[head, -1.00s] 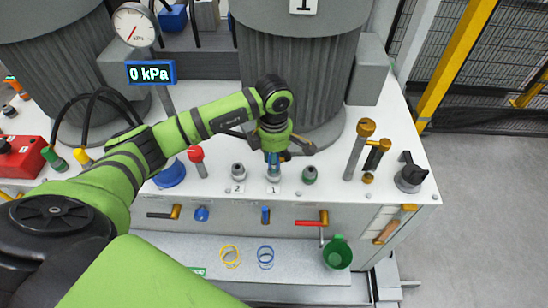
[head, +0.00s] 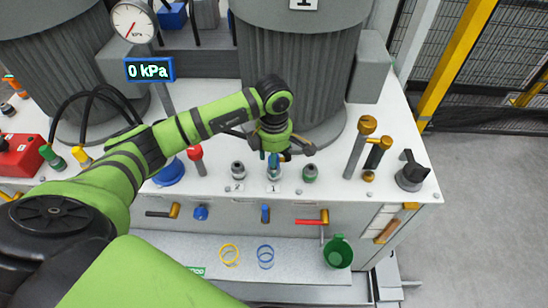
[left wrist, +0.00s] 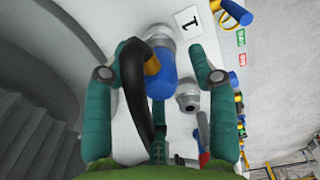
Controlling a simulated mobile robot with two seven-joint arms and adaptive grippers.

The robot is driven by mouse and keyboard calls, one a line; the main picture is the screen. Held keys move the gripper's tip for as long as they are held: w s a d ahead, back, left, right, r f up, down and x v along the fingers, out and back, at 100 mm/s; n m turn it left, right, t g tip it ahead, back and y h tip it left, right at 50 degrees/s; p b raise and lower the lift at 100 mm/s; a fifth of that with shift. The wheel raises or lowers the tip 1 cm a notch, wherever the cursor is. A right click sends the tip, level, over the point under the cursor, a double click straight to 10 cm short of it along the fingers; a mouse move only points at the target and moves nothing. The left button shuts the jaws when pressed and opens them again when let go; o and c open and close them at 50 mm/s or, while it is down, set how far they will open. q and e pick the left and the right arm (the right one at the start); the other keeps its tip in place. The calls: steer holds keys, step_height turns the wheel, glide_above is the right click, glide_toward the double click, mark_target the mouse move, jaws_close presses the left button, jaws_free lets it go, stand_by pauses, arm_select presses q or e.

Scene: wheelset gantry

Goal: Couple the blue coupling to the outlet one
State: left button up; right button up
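The blue coupling (left wrist: 165,72) has a brass part and a black hose. In the left wrist view it meets the silver outlet fitting (left wrist: 159,36) beside a label "1". In the head view the blue coupling (head: 273,160) stands upright over the outlet fitting (head: 274,173) behind label 1. I cannot tell whether it is locked. My left gripper (head: 274,148) is above it, fingers spread wide. In the left wrist view the left gripper (left wrist: 165,62) has its fingers on either side of the coupling, with gaps visible. My right gripper is not in view.
Brass-topped posts (head: 355,148) and a black knob (head: 411,172) stand farther right. A red-handled valve (head: 312,222) is on the front. A large grey cylinder (head: 297,75) rises behind.

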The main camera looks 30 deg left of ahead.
arm_select(q)
step_height(320, 180, up, 12)
stand_by(0.6)
